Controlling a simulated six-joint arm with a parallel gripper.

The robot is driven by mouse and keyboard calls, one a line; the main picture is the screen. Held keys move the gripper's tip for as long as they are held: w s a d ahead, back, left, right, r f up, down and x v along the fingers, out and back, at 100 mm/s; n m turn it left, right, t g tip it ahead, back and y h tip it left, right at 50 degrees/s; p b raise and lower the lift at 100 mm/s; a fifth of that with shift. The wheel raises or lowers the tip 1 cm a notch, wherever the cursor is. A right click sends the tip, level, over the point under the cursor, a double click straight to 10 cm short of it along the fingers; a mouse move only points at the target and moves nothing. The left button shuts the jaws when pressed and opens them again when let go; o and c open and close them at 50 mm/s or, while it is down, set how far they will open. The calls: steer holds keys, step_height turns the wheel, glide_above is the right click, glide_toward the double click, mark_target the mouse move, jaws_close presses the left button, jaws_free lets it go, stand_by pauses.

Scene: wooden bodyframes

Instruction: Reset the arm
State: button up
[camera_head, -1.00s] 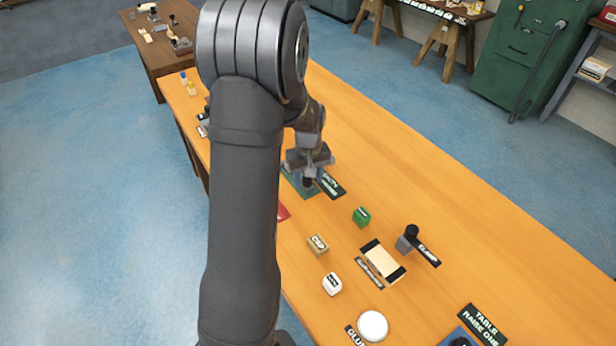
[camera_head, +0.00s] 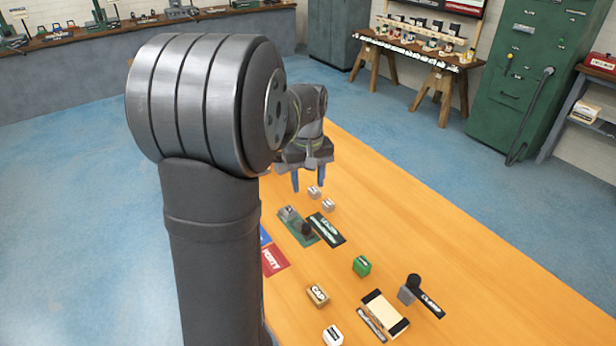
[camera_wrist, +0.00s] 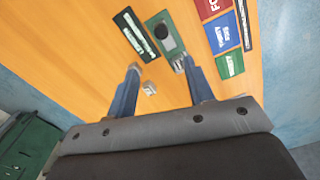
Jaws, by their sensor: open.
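My gripper (camera_head: 310,180) is raised above the orange wooden table (camera_head: 450,235), with its two blue-grey fingers apart and nothing between them. In the wrist view, my gripper (camera_wrist: 160,90) also shows open, with bare table and a small grey-white cube (camera_wrist: 149,88) seen beyond the fingers. In the head view two small pale cubes lie on the table just below and beyond the fingers, one at the right (camera_head: 328,204). My arm's large grey links cover the left part of the table in the head view.
A green plate with a black knob (camera_head: 304,230) and a black label (camera_head: 326,229) lie near the gripper. A green cube (camera_head: 362,266), a tan block (camera_head: 317,295), a clamp (camera_head: 409,290) and a cream block (camera_head: 385,312) stand nearer. The table's right side is clear.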

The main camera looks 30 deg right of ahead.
mark_target(307, 226)
steer(key=shift+r, duration=0.45)
steer(key=shift+f, duration=0.15)
step_height(307, 226, down, 17)
steer(key=shift+f, duration=0.2)
steer(key=shift+w+r, duration=0.1)
steer(key=shift+w, duration=0.3)
stand_by(0.4)
